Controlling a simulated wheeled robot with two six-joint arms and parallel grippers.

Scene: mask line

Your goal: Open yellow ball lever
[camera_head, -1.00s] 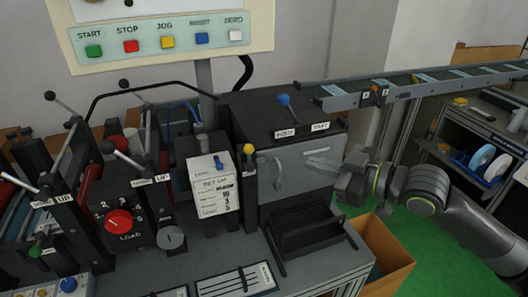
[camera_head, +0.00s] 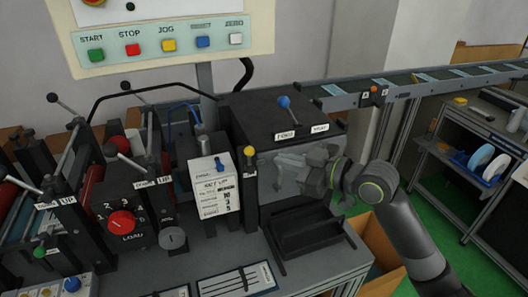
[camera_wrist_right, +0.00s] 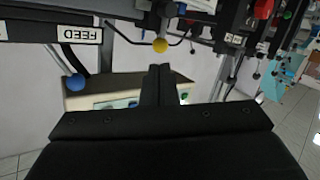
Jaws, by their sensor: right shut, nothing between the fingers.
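The yellow ball lever (camera_head: 249,151) stands at the left edge of the grey machine housing, its yellow ball on top of a dark upright stem. My right gripper (camera_head: 282,157) comes in from the right in front of the grey panel, shut and empty, its tips just right of the yellow ball. In the right wrist view the shut fingers (camera_wrist_right: 158,84) point at the yellow ball (camera_wrist_right: 160,45), which appears just beyond the tips; a small gap shows between them. My left gripper is not in view.
A blue ball lever (camera_head: 283,102) stands on the housing top; its ball also shows in the right wrist view (camera_wrist_right: 75,83). A white settings card (camera_head: 214,192) is left of the yellow lever. A black tray (camera_head: 308,238) lies below my right gripper. A conveyor (camera_head: 420,83) runs behind.

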